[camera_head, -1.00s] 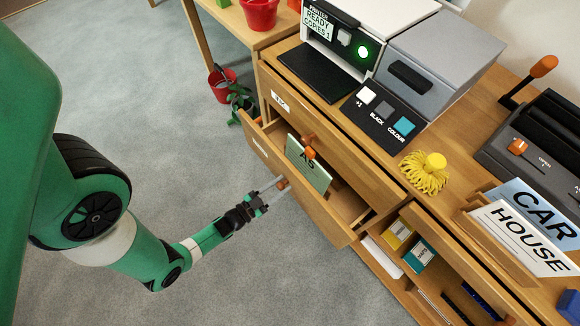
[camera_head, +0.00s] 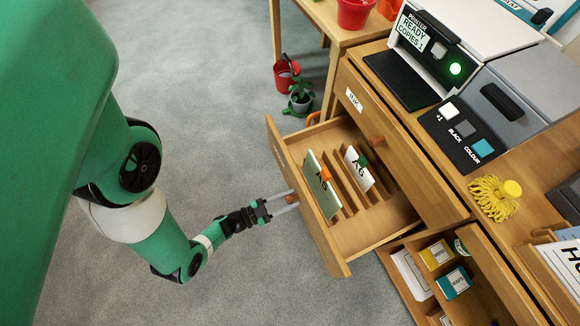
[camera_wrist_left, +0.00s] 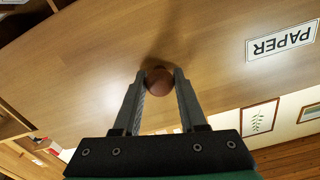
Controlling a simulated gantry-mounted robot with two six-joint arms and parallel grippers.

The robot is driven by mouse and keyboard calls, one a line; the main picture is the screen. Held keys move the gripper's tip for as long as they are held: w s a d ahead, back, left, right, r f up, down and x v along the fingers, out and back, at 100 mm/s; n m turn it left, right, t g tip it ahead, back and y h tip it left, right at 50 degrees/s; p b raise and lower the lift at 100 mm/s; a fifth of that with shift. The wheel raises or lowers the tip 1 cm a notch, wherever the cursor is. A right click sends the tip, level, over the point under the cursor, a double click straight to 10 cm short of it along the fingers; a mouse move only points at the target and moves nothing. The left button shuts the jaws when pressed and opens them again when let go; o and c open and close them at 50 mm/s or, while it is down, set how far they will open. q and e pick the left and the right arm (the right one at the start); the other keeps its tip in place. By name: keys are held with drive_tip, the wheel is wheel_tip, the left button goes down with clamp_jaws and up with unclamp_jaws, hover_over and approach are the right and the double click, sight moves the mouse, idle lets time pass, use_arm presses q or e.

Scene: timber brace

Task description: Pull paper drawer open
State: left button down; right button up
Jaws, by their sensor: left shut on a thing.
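The paper drawer (camera_head: 352,232) is pulled well out of the wooden cabinet in the head view. Inside it stand a green A5 divider (camera_head: 322,188) and a white A6 divider (camera_head: 358,168), between wooden slats. My left gripper (camera_head: 283,203) is shut on the drawer's round brown knob (camera_head: 291,197). The left wrist view shows both fingers around the knob (camera_wrist_left: 159,80), and the drawer front (camera_wrist_left: 100,70) with a PAPER label (camera_wrist_left: 281,40). My right gripper is not in view.
The ink drawer (camera_head: 400,150) above is closed. A printer (camera_head: 425,40) stands on the cabinet top with a yellow tasselled object (camera_head: 492,197). Grey floor is clear around my left arm.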

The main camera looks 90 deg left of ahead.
use_arm(q)
drive_tip(key=shift+s+d, duration=0.1)
drive_tip(key=shift+s, duration=0.15)
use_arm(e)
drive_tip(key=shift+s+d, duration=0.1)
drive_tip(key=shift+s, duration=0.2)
use_arm(q)
drive_tip(key=shift+c, duration=2.3)
unclamp_jaws()
drive_tip(key=shift+d, duration=0.1)
